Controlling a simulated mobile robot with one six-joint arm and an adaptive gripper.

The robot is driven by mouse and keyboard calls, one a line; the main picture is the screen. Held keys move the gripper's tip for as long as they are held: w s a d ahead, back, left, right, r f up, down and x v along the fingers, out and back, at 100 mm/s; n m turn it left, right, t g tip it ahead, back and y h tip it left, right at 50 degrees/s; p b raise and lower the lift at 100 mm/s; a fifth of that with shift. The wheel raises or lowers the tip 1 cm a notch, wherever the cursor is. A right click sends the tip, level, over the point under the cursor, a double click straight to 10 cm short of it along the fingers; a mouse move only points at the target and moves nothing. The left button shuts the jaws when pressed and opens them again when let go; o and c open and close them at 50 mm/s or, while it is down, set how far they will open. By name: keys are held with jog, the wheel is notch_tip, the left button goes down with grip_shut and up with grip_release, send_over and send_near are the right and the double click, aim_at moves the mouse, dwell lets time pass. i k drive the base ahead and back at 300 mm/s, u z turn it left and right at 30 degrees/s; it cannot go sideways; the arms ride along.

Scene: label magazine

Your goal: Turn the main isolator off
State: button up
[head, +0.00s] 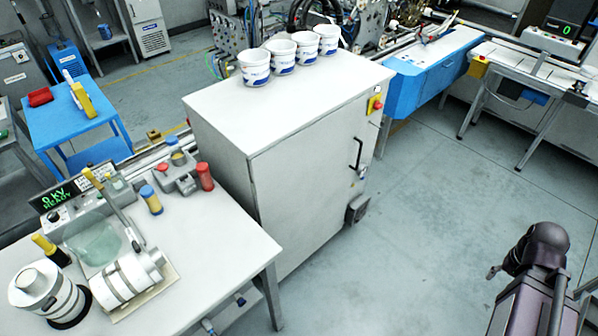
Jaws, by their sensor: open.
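The main isolator appears to be the red rotary switch on a yellow plate (376,104). It is mounted high on the right-hand face of the large white cabinet (305,165), near the top right corner. It is small in the head view, and its handle position cannot be read. My dark arm (540,250) shows at the lower right, well apart from the cabinet, with open floor between them. I cannot make out my gripper's jaws in this view.
A black door handle (357,153) and a dark vent box (356,209) are on the same cabinet face. Several white tubs (281,56) stand on top. The floor (440,210) at right is clear.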

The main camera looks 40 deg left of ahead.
aim_at(376, 106)
jog(key=u, duration=0.05)
jog(key=i, duration=4.25)
jog(key=u, duration=0.75)
